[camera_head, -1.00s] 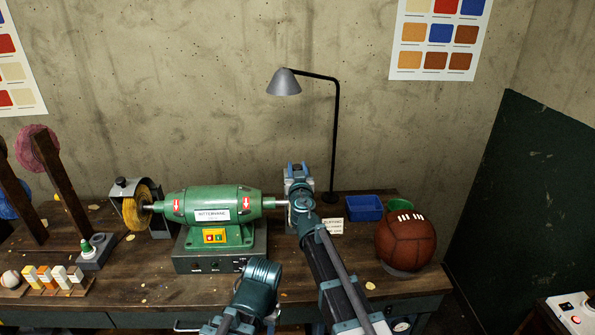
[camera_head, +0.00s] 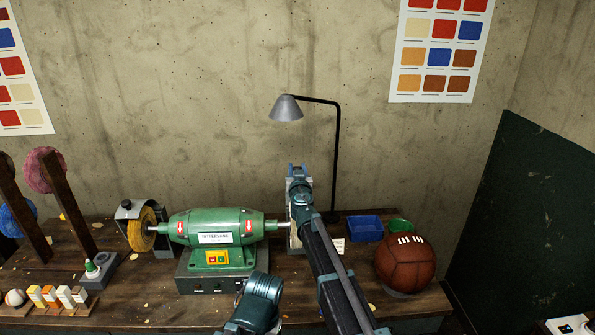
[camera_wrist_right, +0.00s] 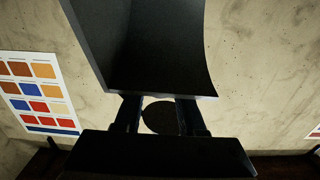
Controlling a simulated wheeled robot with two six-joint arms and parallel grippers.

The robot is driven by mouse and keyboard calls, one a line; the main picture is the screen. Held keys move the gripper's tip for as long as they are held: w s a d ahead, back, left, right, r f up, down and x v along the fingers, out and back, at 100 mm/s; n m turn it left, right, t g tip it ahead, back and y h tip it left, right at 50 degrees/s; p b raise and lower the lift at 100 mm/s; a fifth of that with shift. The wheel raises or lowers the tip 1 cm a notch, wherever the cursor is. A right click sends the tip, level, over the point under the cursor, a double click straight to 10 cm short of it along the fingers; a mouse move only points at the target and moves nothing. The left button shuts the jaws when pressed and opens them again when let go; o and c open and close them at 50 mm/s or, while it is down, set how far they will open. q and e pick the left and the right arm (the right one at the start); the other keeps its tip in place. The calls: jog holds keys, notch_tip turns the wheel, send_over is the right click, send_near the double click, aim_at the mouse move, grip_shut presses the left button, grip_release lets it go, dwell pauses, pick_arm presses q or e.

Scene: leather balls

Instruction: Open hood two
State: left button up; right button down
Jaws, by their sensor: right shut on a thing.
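Hood two (camera_head: 291,187) is a grey hood at the right end of the green buffing machine (camera_head: 215,228); my right arm hides most of it. In the right wrist view, the fingers (camera_wrist_right: 160,113) are shut on a round dark knob (camera_wrist_right: 160,118). The hood's dark panel (camera_wrist_right: 150,50) rises large beyond them. The other hood (camera_head: 128,208), with a black knob on top, partly covers the yellow wheel at the left end. My left gripper is out of view; only part of that arm shows.
A lamp (camera_head: 286,108) on a thin black pole stands behind the right gripper. A blue bin (camera_head: 365,229), a green bin (camera_head: 400,225) and a brown leather ball (camera_head: 405,264) sit to its right.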

jog(key=c, duration=0.5)
grip_release()
jog(key=shift+w+f, duration=0.1)
jog(key=s, duration=1.4)
